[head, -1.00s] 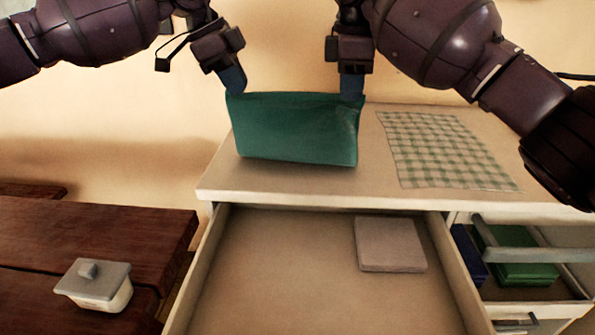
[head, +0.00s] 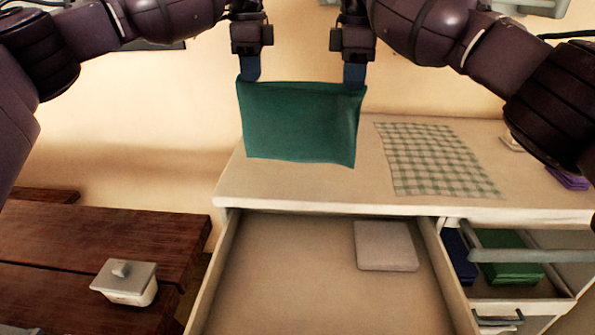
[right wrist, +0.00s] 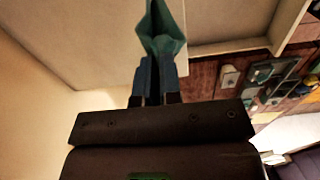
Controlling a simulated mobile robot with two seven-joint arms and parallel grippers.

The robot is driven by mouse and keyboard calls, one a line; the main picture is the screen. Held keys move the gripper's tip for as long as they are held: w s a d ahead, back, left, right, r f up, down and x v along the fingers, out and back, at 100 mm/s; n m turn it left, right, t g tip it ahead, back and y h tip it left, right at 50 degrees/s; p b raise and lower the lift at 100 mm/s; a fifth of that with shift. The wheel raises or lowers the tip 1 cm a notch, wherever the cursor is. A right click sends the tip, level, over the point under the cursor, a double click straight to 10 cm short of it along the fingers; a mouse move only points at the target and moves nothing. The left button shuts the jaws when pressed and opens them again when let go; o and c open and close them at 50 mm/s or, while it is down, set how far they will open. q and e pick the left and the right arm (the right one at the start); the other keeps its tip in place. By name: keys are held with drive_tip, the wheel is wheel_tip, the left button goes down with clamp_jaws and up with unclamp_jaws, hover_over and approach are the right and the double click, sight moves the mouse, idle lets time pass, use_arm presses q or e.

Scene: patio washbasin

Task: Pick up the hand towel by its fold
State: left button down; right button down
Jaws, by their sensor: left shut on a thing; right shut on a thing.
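The green hand towel (head: 300,124) hangs folded between my two grippers, above the counter top. My left gripper (head: 250,78) is shut on its upper left corner, and my right gripper (head: 354,84) is shut on its upper right corner. The top edge runs nearly level between them and the cloth hangs fairly flat. In the right wrist view the towel (right wrist: 160,32) shows end-on, with its layers falling away from my right fingertips (right wrist: 153,62). I cannot tell for certain whether the lower edge touches the counter.
A checked cloth (head: 435,158) lies flat on the white counter (head: 290,195), right of the towel. Below, an open drawer (head: 300,270) holds a pale folded cloth (head: 385,246). A lower right compartment holds green folded cloth (head: 512,272). A lidded dish (head: 126,283) stands on the wooden bench (head: 60,230).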

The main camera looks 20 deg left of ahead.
wheel_tip(320, 180, up, 2)
drive_tip(key=shift+w+p, duration=0.15)
drive_tip(key=shift+p, duration=0.85)
drive_tip(key=shift+f, duration=0.1)
